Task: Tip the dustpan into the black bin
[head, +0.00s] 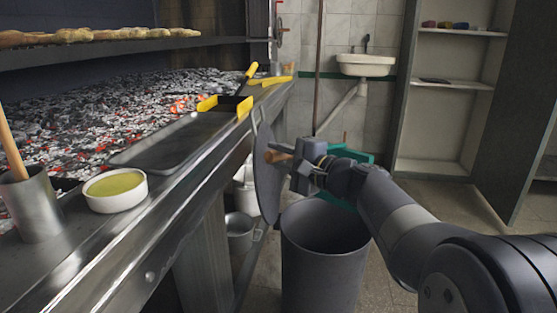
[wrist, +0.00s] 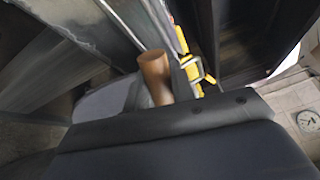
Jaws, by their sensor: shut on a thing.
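My gripper (head: 294,163) is shut on the wooden knob (head: 276,156) of a round grey lid (head: 264,180). The lid hangs on edge, nearly upright, beside the grill's front ledge. The knob also shows in the wrist view (wrist: 153,75). The black bin (head: 322,262) stands on the floor below my gripper, with its top open. A yellow-edged dustpan (head: 212,103) with a dark inside lies on the grill ledge, left of the lid. Yellow parts (wrist: 190,66) show behind the lid in the wrist view. The dustpan's contents cannot be made out.
The ember bed (head: 90,115) glows left of the ledge. A grey tray (head: 165,145), a white bowl (head: 116,190) and a metal cup (head: 33,205) stand on the ledge. A bucket (head: 239,232) is left of the bin. A sink (head: 366,65) and shelves (head: 445,85) are behind.

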